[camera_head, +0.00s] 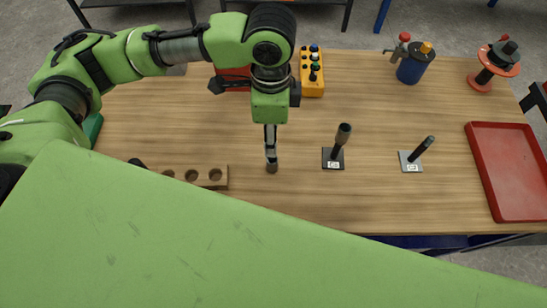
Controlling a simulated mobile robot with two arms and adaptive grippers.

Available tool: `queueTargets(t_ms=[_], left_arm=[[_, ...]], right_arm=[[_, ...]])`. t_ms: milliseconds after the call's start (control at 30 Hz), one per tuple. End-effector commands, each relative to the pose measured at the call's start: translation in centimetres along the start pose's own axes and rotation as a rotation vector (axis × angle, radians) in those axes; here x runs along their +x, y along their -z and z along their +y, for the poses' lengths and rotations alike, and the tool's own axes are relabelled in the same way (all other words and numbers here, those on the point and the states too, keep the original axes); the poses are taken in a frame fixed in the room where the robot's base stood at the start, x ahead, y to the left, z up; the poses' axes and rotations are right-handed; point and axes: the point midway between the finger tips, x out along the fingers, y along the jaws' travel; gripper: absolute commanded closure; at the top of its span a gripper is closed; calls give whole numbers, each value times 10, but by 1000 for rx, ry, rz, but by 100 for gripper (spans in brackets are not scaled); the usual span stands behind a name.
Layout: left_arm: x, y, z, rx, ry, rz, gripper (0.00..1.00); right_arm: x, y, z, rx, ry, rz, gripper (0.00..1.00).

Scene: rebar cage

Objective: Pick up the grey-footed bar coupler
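A slim dark bar stands tilted in the picture on a grey foot (411,161) at the right of the table; no wider sleeve shows on its top. A second bar stands on a black foot (333,158) to its left, with a wider brown-grey coupler (343,132) on its upper end. My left gripper (271,156) points down left of the black foot. A short dark cylinder, like a coupler (272,169), shows at its fingertips, and the narrow fingers look shut on it. Whether it touches the table cannot be told. My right gripper is not in view.
A wooden block with round holes (222,178) lies to the left, partly hidden by a green part of mine. A red tray (508,175) lies at the right edge. A yellow button box (312,73), a blue can (413,66) and a red spool (492,66) stand at the back.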

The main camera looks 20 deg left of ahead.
Motion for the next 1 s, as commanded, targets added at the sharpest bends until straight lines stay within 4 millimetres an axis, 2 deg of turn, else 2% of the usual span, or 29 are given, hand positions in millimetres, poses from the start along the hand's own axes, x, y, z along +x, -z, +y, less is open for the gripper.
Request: queueTargets(t_ms=[300,633,833,1000], left_arm=[[60,0,0,-1,-3,-1,60],[88,1,-1,0,-1,0,60],[118,2,-4,0,-1,1,60],[130,2,-4,1,1,2,60]], right_arm=[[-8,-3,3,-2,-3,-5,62],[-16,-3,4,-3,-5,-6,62],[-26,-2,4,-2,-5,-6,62],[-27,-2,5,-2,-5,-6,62]])
